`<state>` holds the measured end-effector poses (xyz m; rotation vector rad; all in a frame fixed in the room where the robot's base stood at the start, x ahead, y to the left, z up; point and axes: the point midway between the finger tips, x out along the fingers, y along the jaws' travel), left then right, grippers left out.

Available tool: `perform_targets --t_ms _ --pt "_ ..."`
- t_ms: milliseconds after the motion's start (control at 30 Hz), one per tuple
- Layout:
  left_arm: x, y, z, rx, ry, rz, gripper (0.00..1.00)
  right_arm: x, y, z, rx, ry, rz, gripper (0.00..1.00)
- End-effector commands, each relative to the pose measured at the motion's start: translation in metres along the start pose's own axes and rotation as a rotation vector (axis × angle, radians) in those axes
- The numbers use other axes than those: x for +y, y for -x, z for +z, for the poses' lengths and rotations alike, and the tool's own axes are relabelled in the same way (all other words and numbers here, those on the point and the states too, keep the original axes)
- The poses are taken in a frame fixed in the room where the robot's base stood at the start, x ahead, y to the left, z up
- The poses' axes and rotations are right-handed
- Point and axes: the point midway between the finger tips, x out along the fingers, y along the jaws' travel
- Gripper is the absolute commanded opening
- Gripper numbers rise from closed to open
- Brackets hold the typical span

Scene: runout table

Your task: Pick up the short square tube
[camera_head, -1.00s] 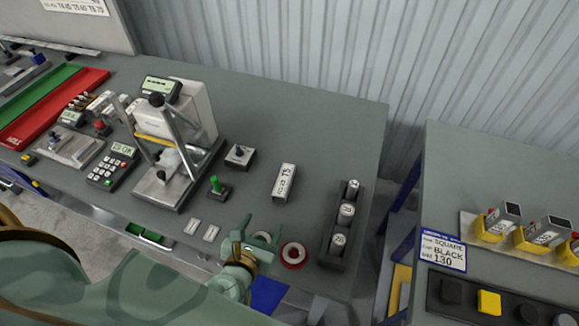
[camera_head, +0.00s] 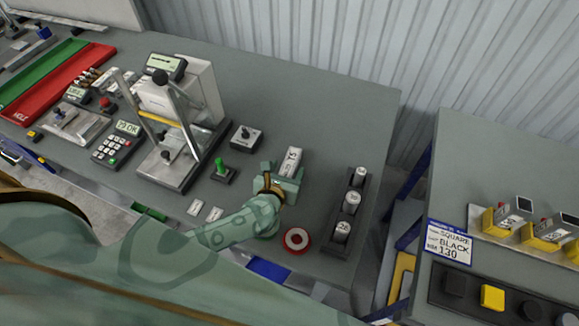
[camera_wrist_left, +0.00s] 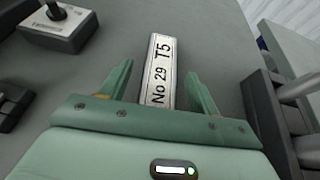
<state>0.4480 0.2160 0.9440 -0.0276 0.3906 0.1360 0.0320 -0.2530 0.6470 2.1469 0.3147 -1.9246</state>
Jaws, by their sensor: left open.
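A short, pale metal square tube (camera_head: 291,160) lies on the grey table, marked "No 29 T5". It also shows in the left wrist view (camera_wrist_left: 160,68), running lengthwise away from the palm. My left gripper (camera_head: 282,173) is open at the near end of the tube. In the left wrist view its two fingers (camera_wrist_left: 160,78) stand on either side of the tube, with a gap on each side. Part of the tube's near end is hidden by the gripper in the head view. My right gripper is not in view.
A dark rack (camera_head: 349,206) with several upright cylinders stands to the right. A green-knobbed block (camera_head: 222,170) and a dark-knobbed box (camera_head: 245,137) stand to the left. The table beyond the tube is clear.

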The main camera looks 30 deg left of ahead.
Motion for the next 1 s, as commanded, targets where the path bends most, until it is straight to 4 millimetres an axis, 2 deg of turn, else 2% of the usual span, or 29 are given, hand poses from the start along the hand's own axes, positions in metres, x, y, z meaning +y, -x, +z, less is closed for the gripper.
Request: perform_targets --t_ms 33,133,400,600,867,1000 --pt "0.0 -0.009 0.001 -0.002 -0.002 0.0 0.62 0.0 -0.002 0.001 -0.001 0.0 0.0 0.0" --pt "0.0 -0.021 -0.001 0.0 -0.002 0.0 0.62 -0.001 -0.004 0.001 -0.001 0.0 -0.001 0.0" --pt "0.0 -0.024 0.0 0.001 0.0 0.0 0.62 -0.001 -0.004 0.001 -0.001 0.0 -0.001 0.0" --pt "0.0 -0.024 0.0 0.001 -0.001 0.0 0.1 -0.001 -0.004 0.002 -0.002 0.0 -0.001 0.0" --pt "0.0 -0.024 0.001 0.0 -0.001 0.0 0.1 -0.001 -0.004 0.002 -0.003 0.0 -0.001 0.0" --pt "0.0 -0.021 0.008 -0.001 -0.001 0.0 0.1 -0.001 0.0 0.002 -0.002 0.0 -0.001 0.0"
